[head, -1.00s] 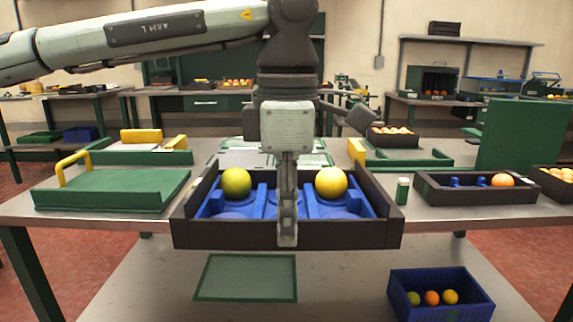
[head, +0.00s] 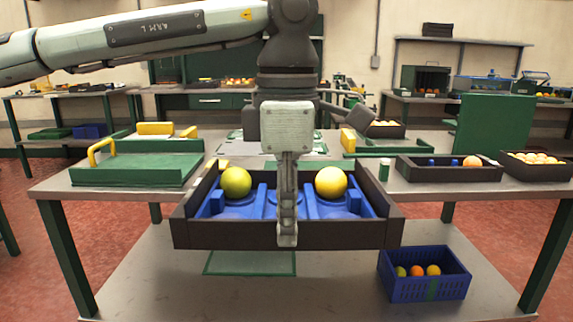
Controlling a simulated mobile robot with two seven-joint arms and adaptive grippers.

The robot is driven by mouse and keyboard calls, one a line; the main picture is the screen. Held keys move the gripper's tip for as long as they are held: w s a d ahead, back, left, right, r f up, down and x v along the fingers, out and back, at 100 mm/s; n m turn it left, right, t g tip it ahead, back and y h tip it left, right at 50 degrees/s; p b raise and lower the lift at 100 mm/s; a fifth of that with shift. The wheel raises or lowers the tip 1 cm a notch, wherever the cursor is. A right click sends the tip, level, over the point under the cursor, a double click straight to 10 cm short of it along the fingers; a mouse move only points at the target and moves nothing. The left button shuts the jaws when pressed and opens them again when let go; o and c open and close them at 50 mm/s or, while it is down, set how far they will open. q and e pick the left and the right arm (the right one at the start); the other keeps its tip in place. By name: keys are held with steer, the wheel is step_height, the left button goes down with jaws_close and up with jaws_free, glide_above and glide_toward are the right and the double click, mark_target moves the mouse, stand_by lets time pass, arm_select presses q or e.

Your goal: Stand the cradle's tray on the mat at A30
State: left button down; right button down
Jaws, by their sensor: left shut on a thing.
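My left gripper (head: 287,222) is shut on a dark tray (head: 340,236) and reaches down over its middle to the front wall. The tray has a blue insert (head: 240,212) bearing a green-yellow fruit (head: 236,184) at left and a yellow fruit (head: 331,182) at right. It looks level, held in front of the table's near edge. A green-edged mat (head: 250,263) lies on the lower shelf, partly hidden behind the tray. I can read no A30 label. My right gripper is not in view.
The table (head: 420,182) holds a green tray with a yellow handle (head: 135,170) at left and dark fruit trays (head: 425,175) at right. A blue crate (head: 425,285) with fruit stands at the lower shelf's right. The shelf's left part (head: 150,285) is bare.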

arm_select(q)
steer(key=shift+s, duration=0.15)
steer(key=shift+a+f, duration=0.2)
steer(key=shift+a, duration=0.05)
steer(key=w+a+f+m, duration=0.3)
steer(key=a+f+m, duration=1.5)
steer(key=f, duration=0.3)
steer(key=shift+w+f, duration=0.2)
steer(key=shift+f, duration=0.1)
